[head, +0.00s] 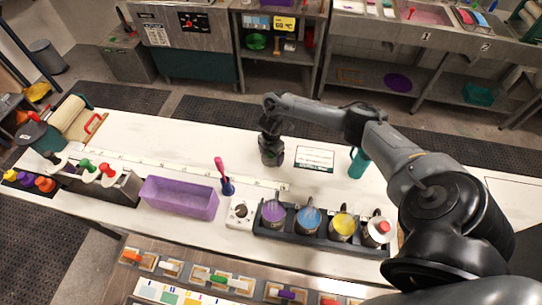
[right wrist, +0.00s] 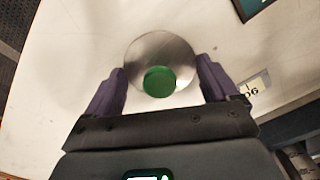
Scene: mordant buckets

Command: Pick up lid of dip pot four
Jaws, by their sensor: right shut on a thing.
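My right gripper (right wrist: 162,68) has its two purple fingers against opposite sides of a round steel lid (right wrist: 147,49) with a green knob (right wrist: 159,82). In the head view the right gripper (head: 271,153) is over the white table, behind the row of dip pots; what it holds is hidden there. The black rack (head: 290,237) holds open pots with purple (head: 273,211), blue (head: 309,218) and yellow (head: 343,224) contents. At its right end is a pot (head: 376,233) with a red-knobbed cover. My left gripper is not in view.
A purple tub (head: 180,197) and a blue holder with a pink-handled tool (head: 226,180) stand left of the rack. A container with colored knobs (head: 103,184) is further left. A teal bottle (head: 358,163) stands beside my right arm.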

